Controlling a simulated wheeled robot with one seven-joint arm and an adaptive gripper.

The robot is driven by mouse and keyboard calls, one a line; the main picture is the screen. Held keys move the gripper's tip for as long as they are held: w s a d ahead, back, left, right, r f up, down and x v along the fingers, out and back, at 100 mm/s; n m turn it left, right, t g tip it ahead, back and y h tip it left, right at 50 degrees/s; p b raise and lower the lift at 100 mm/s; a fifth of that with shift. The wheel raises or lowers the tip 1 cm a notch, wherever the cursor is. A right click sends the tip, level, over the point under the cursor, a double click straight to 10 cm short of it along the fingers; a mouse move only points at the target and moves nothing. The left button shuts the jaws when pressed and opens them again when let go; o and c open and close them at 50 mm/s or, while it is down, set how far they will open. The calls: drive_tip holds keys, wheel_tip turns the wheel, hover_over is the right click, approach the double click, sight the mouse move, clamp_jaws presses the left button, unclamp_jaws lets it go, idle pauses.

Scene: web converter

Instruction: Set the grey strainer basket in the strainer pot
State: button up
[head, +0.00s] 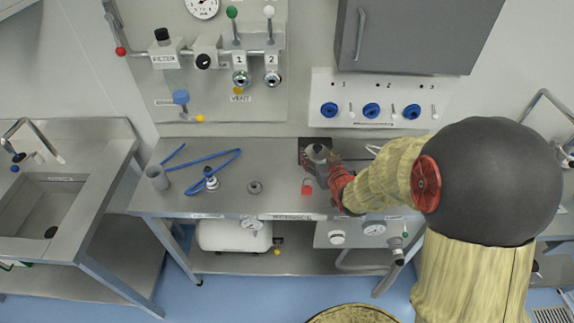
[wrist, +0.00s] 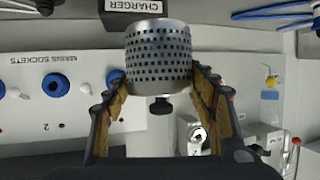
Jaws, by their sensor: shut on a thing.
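The grey strainer basket (wrist: 158,58) is a metal cylinder with rows of small square holes. My gripper (wrist: 160,95) is shut on it, with one finger at each side; a dark knob shows below it in the wrist view. In the head view the basket (head: 318,153) is in my red gripper (head: 327,172) at the back right of the bench, over or beside a dark square. An open grey cylinder (head: 157,178) stands at the bench's left end; I cannot tell for sure whether it is the strainer pot. Its inside is not clear.
The steel bench (head: 228,204) also bears a blue hose (head: 208,160), a blue-topped fitting (head: 211,181), a small round fitting (head: 255,187) and a red padlock-like item (head: 307,187). A wall cabinet (head: 415,38) and socket panel (head: 372,98) are behind my arm. A sink (head: 55,205) stands left.

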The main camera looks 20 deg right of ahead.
drive_tip(key=w+a+f+b, duration=0.1)
drive_tip(key=w+a+f, duration=0.3)
drive_tip(key=w+a+f+b, duration=0.1)
drive_tip(key=w+a+f, duration=0.3)
drive_tip(key=f, duration=0.1)
drive_tip(key=shift+w, duration=0.4)
drive_tip(key=shift+a+f+b, duration=0.1)
drive_tip(key=shift+f+b, duration=0.3)
drive_tip(key=shift+f, duration=1.2)
drive_tip(key=shift+f, duration=0.1)
drive_tip(key=o, duration=0.8)
drive_tip(key=shift+f, duration=0.1)
drive_tip(key=shift+c, duration=0.2)
drive_tip(key=o, duration=0.5)
drive_tip(key=shift+c, duration=0.2)
